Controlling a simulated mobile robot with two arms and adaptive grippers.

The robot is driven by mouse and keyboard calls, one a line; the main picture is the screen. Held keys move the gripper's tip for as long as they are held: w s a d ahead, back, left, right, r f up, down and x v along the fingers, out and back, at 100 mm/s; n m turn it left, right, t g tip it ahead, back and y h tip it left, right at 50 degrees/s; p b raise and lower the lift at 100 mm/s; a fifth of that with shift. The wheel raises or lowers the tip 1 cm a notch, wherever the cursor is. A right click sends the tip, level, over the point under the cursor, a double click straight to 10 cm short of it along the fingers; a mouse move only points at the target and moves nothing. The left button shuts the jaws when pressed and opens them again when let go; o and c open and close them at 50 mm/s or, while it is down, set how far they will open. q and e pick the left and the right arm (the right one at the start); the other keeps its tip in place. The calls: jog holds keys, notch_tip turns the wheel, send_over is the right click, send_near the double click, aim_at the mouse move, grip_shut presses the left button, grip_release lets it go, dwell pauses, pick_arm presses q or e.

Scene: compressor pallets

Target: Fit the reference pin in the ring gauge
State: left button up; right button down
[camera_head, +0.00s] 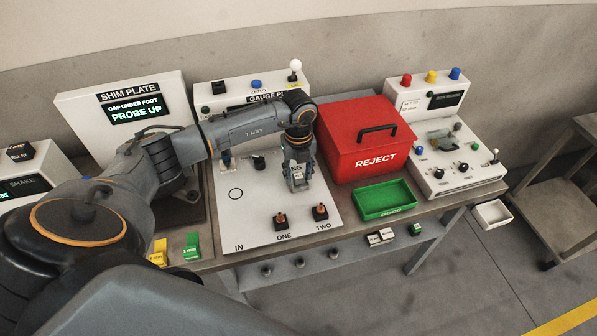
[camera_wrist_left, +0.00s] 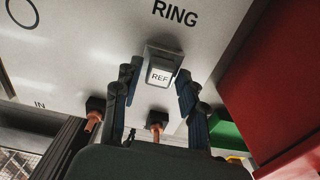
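My left gripper (camera_head: 297,186) points down over the gauge plate (camera_head: 258,216), on its right half. In the left wrist view a grey block marked REF, the reference pin's head (camera_wrist_left: 160,76), sits between the two fingertips (camera_wrist_left: 159,88). The ring gauge itself and the pin's shaft are hidden under the block and gripper. My right gripper is in neither view.
Orange-topped pins ONE (camera_head: 281,222) and TWO (camera_head: 320,211) stand at the plate's front. A red REJECT box (camera_head: 365,150) and a green tray (camera_head: 384,200) are close on the right. A printed circle (camera_head: 236,194) lies on the plate's clear left part.

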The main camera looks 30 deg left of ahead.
aim_at(299, 176)
pick_arm(q)
jog(key=shift+o, duration=0.2)
notch_tip(299, 176, up, 12)
dwell(0.6)
dwell(0.3)
